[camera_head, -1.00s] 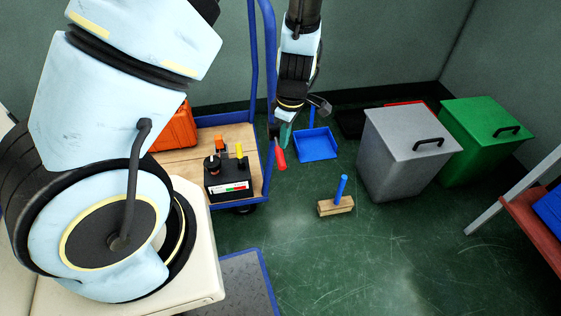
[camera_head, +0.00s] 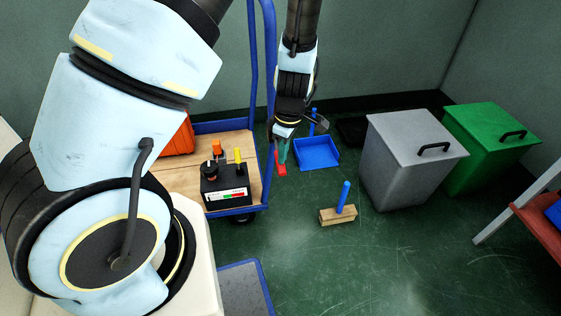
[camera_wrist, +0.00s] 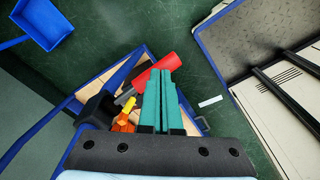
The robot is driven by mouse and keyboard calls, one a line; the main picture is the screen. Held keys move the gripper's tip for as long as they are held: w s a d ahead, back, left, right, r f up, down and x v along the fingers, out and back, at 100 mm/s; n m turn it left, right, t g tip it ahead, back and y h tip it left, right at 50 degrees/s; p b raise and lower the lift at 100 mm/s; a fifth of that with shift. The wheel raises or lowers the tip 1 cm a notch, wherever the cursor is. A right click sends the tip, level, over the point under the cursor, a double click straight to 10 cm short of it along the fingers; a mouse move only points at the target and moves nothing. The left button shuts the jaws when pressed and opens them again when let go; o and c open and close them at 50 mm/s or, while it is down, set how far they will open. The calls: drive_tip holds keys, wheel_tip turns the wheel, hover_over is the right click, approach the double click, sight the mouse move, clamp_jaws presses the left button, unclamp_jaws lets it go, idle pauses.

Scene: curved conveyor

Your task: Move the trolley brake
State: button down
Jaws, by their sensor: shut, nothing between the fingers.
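The blue trolley (camera_head: 262,178) with a wooden deck stands left of centre in the head view. A red lever (camera_head: 281,169), which looks like the trolley brake, sits at its right side. It also shows in the wrist view as a red cylinder (camera_wrist: 152,72) beside the trolley's edge. My gripper (camera_head: 283,160) has teal fingers and points down right at the lever, partly covering it. In the wrist view the fingers (camera_wrist: 159,76) are together with nothing between them, and their tips overlap the lever. I cannot tell whether they touch it.
A black box with knobs (camera_head: 225,190) and an orange case (camera_head: 177,138) stand on the trolley. A blue dustpan (camera_head: 317,153) and a wooden broom head (camera_head: 338,215) lie on the floor. Grey (camera_head: 400,170) and green (camera_head: 480,150) bins stand at right.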

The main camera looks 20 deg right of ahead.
drive_tip(key=shift+f, duration=0.75)
drive_tip(key=shift+r, duration=0.35)
drive_tip(key=shift+s+d+r, duration=0.15)
drive_tip(key=s+d+p, duration=0.1)
drive_tip(key=d+p, duration=0.1)
drive_tip(key=shift+s+r+p, duration=0.3)
drive_tip(key=shift+s, duration=0.05)
wheel_tip(320, 180, up, 11)
drive_tip(key=p, duration=0.2)
drive_tip(key=shift+s+d, duration=0.3)
drive_tip(key=shift+s, duration=0.1)
drive_tip(key=shift+f, duration=0.1)
